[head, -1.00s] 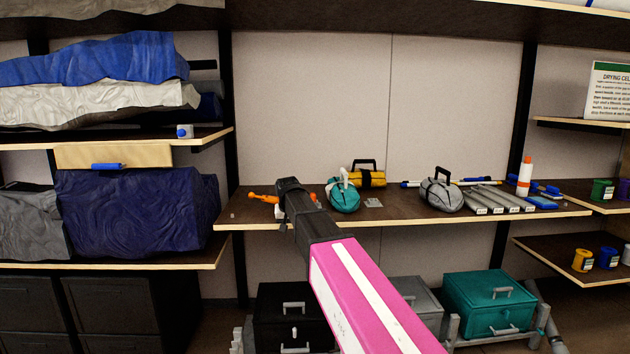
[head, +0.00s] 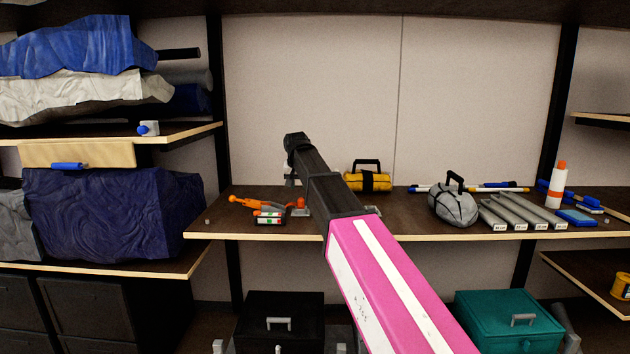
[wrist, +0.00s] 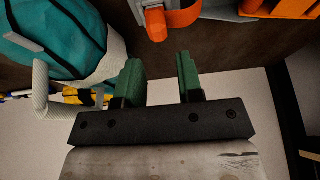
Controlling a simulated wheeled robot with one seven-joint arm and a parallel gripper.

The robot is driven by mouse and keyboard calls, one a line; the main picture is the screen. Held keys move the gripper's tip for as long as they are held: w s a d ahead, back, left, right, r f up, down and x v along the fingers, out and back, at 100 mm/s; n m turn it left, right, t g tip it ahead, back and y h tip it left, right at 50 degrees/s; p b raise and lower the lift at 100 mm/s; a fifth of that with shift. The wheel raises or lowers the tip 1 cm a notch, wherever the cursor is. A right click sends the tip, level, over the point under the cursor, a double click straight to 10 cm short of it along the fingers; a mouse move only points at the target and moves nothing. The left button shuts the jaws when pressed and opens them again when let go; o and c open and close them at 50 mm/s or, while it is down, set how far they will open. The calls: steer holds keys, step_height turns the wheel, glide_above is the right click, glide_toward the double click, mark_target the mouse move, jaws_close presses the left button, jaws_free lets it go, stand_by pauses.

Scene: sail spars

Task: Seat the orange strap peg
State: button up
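An orange peg (wrist: 157,25) with an orange strap (wrist: 184,14) shows at the top of the wrist view, against a grey metal bracket (wrist: 223,10). In the head view a small orange upright piece (head: 300,202) stands on the shelf by my arm, probably the same peg. My gripper (wrist: 160,72) is open and empty, its two green fingers apart, with the peg beyond the gap between their tips. In the head view the gripper is small and mostly hidden at my arm's end. I cannot tell how deep the peg sits.
A teal bag (wrist: 50,40) with a pale handle lies close left of my fingers in the wrist view. On the shelf (head: 400,225) are an orange tool (head: 258,203), a small labelled block (head: 268,218), a yellow case (head: 368,181), a grey bag (head: 454,205) and grey tubes (head: 520,212).

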mark_target(301, 199)
steer(key=shift+w+d+x, duration=0.1)
steer(key=shift+x, duration=1.9)
steer(key=shift+w+d+x, duration=0.15)
steer(key=shift+x, duration=1.85)
steer(key=shift+r, duration=0.1)
steer(key=c, duration=0.6)
steer(key=shift+r, duration=2)
